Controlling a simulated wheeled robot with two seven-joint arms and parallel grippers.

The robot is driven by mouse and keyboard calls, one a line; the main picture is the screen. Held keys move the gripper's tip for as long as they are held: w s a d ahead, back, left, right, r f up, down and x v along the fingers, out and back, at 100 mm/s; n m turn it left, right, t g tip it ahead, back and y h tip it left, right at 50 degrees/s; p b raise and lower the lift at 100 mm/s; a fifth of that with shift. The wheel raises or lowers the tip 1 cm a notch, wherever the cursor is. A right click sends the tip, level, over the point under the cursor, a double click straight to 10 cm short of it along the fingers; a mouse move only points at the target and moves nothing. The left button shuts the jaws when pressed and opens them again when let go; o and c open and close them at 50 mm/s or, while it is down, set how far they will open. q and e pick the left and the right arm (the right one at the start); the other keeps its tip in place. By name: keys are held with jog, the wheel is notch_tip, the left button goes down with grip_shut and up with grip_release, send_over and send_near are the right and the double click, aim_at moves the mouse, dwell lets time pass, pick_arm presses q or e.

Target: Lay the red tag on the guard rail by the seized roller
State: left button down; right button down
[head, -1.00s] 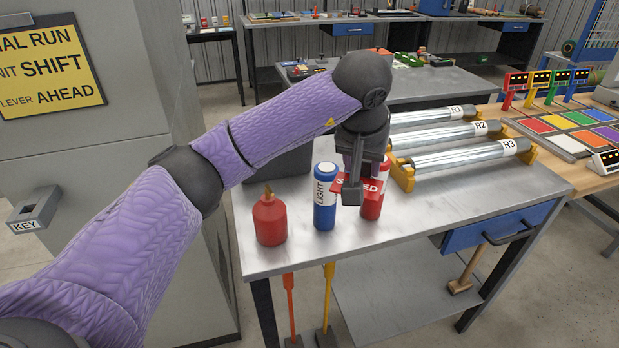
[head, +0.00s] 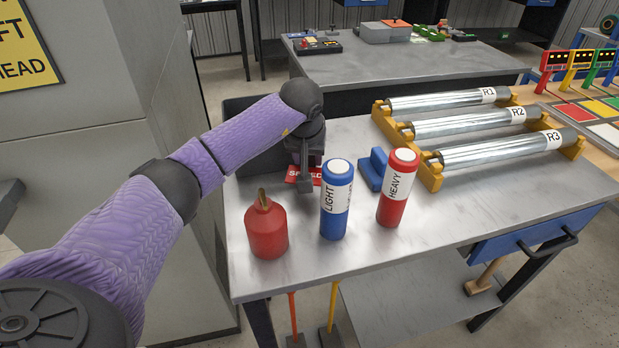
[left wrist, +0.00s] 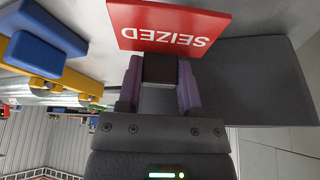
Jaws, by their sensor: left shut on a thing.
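The red tag (head: 292,178) reads SEIZED and is partly hidden behind my gripper and the blue LIGHT bottle in the head view. My left gripper (head: 305,180) is shut on it, left of the rollers. In the left wrist view the tag (left wrist: 170,25) sticks out at the tips of my left gripper (left wrist: 160,68). Three shiny rollers, R1 (head: 435,102), R2 (head: 460,125) and R3 (head: 490,153), lie in yellow supports (head: 432,172) on the metal bench. I cannot tell which roller is seized. My right gripper is out of view.
A red oil can (head: 266,230), a blue LIGHT bottle (head: 334,215) and a red HEAVY bottle (head: 396,195) stand along the bench front. A blue block (head: 372,168) lies beside the yellow supports. A dark box (head: 240,112) stands behind my arm. The front right bench top is clear.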

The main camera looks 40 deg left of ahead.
pick_arm(q)
notch_tip(320, 180, down, 4)
jog(key=shift+f+b, duration=0.1)
jog(key=shift+b, duration=0.4)
jog(key=shift+f, duration=0.15)
jog(key=shift+c, duration=1.3)
grip_release()
